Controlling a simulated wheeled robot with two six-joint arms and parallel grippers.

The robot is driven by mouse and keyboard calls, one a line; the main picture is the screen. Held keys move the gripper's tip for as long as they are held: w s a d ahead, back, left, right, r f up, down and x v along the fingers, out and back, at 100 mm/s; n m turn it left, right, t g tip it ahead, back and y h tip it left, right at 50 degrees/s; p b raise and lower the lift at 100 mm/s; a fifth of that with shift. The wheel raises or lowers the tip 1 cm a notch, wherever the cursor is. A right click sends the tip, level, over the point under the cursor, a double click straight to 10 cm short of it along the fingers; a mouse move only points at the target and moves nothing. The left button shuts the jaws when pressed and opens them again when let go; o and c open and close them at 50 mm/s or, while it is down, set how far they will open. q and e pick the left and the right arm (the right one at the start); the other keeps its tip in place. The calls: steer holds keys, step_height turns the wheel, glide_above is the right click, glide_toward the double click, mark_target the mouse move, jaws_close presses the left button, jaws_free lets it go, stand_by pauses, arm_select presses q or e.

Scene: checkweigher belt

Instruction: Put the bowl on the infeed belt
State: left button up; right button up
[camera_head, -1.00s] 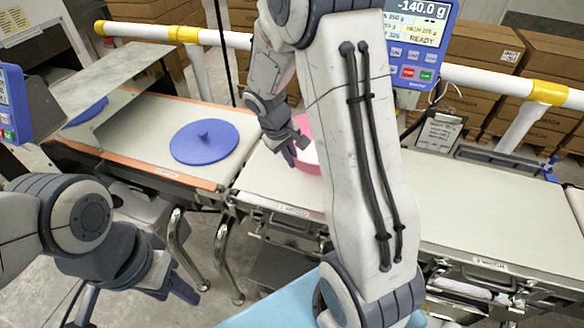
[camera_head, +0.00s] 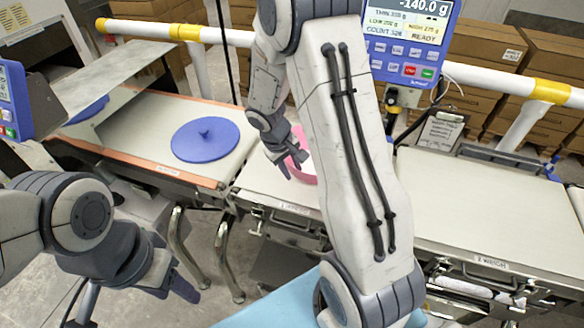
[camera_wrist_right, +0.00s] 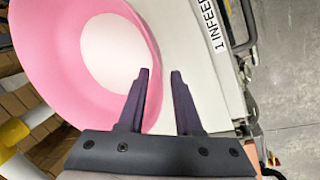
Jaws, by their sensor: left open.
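The pink bowl (camera_head: 305,168) is at the infeed belt, partly hidden behind my right arm in the head view; I cannot tell there whether it touches the belt. In the right wrist view the bowl (camera_wrist_right: 70,50) fills the upper left, its pale inside showing. My right gripper (camera_wrist_right: 160,75) is open, one finger over the bowl's inside and the other beyond its rim; it also shows in the head view (camera_head: 287,158). The infeed belt (camera_head: 262,185) is pale, with a "1 INFEED" label on its edge. My left gripper (camera_head: 135,298) is open and empty at the lower left.
A blue round lid-like disc with a knob (camera_head: 205,139) lies on the neighbouring belt at left. A display (camera_head: 410,42) reading -140.0 g stands behind the line. The weigh belt (camera_head: 480,205) at right is clear. A white and yellow rail (camera_head: 500,82) runs behind.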

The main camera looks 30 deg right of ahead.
steer(key=shift+a+r, duration=0.1)
steer(key=shift+r, duration=0.45)
steer(key=v, duration=1.1)
steer(key=s+a+r+n+y, duration=0.25)
steer(key=s+a, duration=0.75)
steer(key=a, duration=0.5)
steer(key=s+a+n+y, duration=0.2)
steer(key=s+a, duration=0.3)
steer(key=s, duration=0.7)
steer(key=shift+s+a+f+n, duration=0.2)
steer(key=shift+s+a+n, duration=0.1)
steer(key=shift+n, duration=0.45)
